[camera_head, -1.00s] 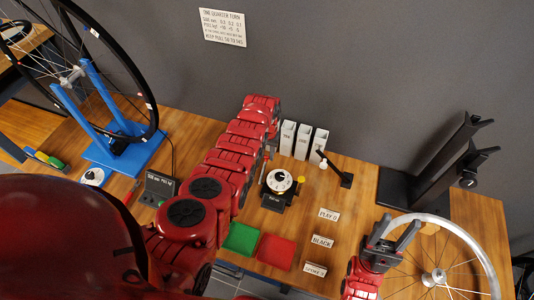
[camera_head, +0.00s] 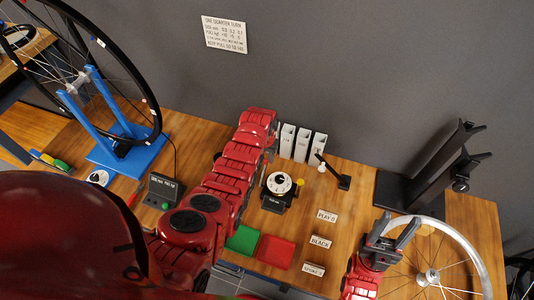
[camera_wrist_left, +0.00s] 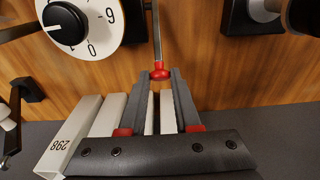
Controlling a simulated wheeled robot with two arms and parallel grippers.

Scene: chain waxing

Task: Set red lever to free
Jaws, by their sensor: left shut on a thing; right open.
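The red lever shows in the left wrist view as a thin grey rod with a red knob (camera_wrist_left: 160,73) at its end. My left gripper (camera_wrist_left: 159,78) has its two dark fingers closed around this knob. In the head view the left gripper and lever are mostly hidden by my red arm. A white dial with a black knob (camera_wrist_left: 70,22) sits beside the lever in the left wrist view; it also shows in the head view (camera_head: 279,183). The lever's setting marks cannot be read. My right gripper (camera_head: 393,232) is open and empty near the silver wheel rim.
Several white boxes (camera_head: 303,145) stand behind the dial. A small black stand (camera_head: 342,181) is right of them. Green (camera_head: 242,240) and red (camera_head: 277,252) pads lie in front. A silver wheel (camera_head: 466,242) and black stand (camera_head: 400,190) are right; a blue truing stand (camera_head: 118,150) is left.

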